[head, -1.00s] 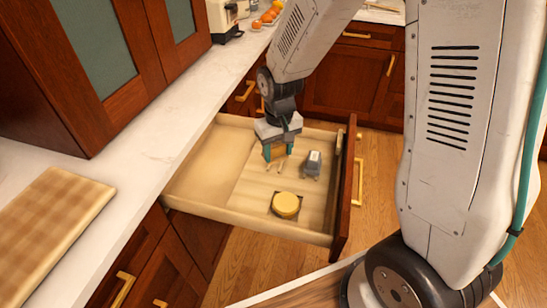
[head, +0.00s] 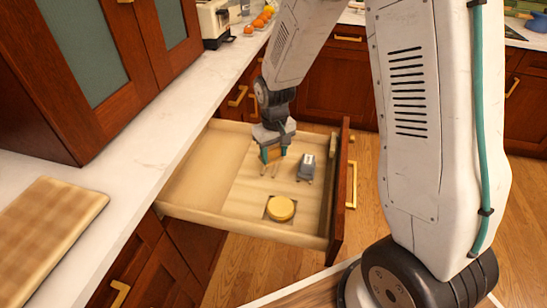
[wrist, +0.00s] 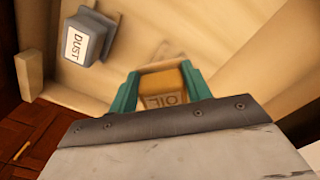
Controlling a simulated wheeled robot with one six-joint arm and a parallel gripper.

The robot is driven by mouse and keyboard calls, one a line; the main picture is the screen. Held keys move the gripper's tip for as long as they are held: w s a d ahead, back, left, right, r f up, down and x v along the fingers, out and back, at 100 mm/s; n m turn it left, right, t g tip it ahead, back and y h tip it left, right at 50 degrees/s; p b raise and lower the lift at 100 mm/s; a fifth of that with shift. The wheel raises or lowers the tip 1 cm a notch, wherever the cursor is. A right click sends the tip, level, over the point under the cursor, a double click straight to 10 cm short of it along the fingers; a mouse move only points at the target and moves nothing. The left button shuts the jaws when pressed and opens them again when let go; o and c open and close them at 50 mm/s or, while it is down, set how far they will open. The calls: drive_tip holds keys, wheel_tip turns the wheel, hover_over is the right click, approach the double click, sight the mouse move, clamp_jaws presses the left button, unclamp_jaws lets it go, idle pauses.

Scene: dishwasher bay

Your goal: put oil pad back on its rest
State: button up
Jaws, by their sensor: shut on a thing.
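My gripper (head: 272,155) is inside the open drawer, its teal fingers pointing down. In the wrist view my gripper (wrist: 166,88) is shut on the oil pad (wrist: 170,100), a yellow-brown block marked OIL. In the head view the oil pad (head: 274,153) is a small orange-brown patch between the fingers. Two short pale pegs (head: 269,170) show on the drawer floor just below the gripper; I cannot tell whether they are the rest. I cannot tell whether the pad touches anything under it.
A grey block marked DUST (wrist: 88,36) stands right of my gripper in the head view (head: 306,168). A round yellow pad (head: 281,208) sits on a dark square nearer the front. The drawer (head: 250,226) has low walls. A wooden board (head: 50,232) lies on the counter.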

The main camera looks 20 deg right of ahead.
sight(274, 158)
drive_tip(key=shift+w+d, duration=0.15)
drive_tip(key=shift+w, duration=0.35)
drive_tip(key=shift+w+f, duration=0.2)
drive_tip(key=shift+f, duration=1.6)
drive_tip(key=shift+f, duration=0.1)
drive_tip(key=o, duration=0.9)
